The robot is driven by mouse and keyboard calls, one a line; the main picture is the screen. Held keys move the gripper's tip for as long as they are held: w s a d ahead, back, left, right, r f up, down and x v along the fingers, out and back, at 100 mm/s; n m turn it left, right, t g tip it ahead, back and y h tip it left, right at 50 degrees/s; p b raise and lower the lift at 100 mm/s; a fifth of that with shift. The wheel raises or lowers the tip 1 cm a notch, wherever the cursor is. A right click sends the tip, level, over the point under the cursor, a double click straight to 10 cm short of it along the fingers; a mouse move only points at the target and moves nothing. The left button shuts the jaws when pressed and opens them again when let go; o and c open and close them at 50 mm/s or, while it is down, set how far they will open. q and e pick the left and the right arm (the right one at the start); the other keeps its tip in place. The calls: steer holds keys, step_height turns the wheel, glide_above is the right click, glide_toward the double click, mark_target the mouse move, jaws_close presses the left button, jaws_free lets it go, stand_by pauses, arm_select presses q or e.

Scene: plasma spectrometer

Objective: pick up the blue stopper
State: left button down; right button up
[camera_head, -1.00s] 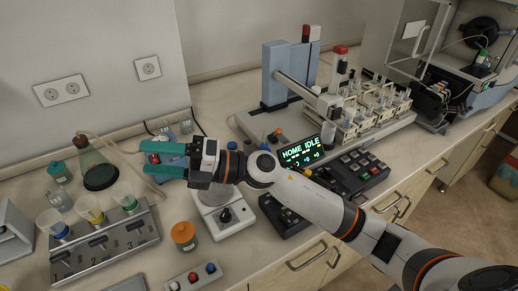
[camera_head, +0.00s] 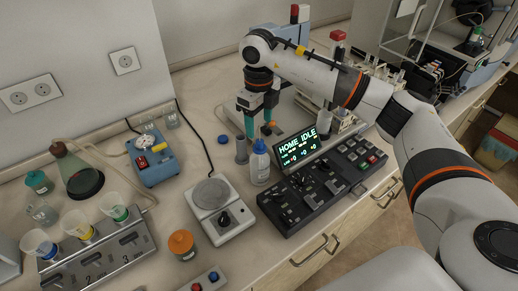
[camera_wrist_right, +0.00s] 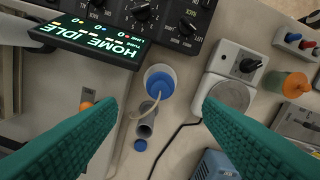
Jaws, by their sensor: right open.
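A small blue stopper (camera_head: 222,139) lies on the counter, left of a grey tube (camera_head: 241,153). In the right wrist view the stopper (camera_wrist_right: 140,145) shows as a blue disc just below the grey tube (camera_wrist_right: 146,126). My right gripper (camera_head: 258,125) points down, open and empty, above the counter to the right of the stopper. In the wrist view its teal fingers (camera_wrist_right: 160,108) stand wide apart, with the stopper and tube seen between them. My left gripper is not in view.
A wash bottle (camera_head: 259,165) with a blue cap stands near the tube. A control panel (camera_head: 315,190) with a lit display is to the right. A white stirrer (camera_head: 212,195) and a blue device (camera_head: 153,160) are to the left. Bare counter lies around the stopper.

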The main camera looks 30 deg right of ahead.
mark_target(260, 141)
step_height(260, 141, down, 3)
steer(key=shift+r+p, duration=0.1)
steer(key=shift+p, duration=0.3)
step_height(260, 141, down, 4)
steer(key=p, duration=0.2)
steer(key=shift+s+d+p, duration=0.1)
steer(key=shift+s+p, duration=0.05)
steer(key=shift+p, duration=0.25)
steer(key=shift+f, duration=0.65)
steer(key=c, duration=1.1)
